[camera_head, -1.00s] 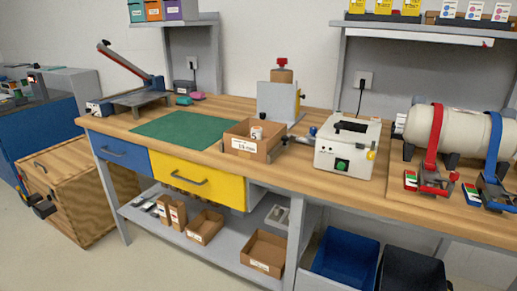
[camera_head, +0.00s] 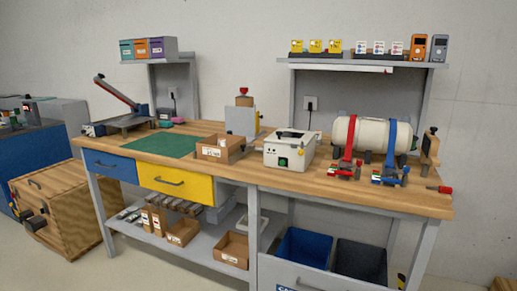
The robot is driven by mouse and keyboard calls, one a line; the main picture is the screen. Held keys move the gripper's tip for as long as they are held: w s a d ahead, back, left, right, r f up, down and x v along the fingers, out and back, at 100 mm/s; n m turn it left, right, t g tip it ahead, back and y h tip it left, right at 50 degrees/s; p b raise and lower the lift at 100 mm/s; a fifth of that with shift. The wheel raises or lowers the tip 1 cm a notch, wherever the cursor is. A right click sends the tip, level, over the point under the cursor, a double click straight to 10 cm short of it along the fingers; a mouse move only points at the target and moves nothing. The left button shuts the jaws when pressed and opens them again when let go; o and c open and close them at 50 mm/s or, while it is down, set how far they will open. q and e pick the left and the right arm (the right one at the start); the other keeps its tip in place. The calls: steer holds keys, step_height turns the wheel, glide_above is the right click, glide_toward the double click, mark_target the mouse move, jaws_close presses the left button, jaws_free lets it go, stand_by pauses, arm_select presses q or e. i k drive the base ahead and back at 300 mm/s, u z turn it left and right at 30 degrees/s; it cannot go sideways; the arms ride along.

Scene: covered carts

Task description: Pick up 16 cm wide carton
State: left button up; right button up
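Several open brown cardboard cartons are in view, and their labels are too small to tell which is 16 cm wide. One carton (camera_head: 232,155) stands on the wooden bench top with a white label on its front and a small pale item inside. On the lower shelf, a low open carton (camera_head: 190,238) stands left of a wider open carton (camera_head: 226,254). Two small upright brown cartons (camera_head: 152,221) stand further left on that shelf. Neither of my grippers is in view.
The workbench (camera_head: 420,200) has a green mat (camera_head: 160,145), a white machine (camera_head: 283,154) and a strapped tank (camera_head: 373,134). Blue (camera_head: 303,247) and dark (camera_head: 361,264) bins stand below. A wooden crate (camera_head: 80,210) is at left. Floor shows in front.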

mark_target(208, 149)
steer(key=z, duration=0.4)
steer(key=i, duration=0.95)
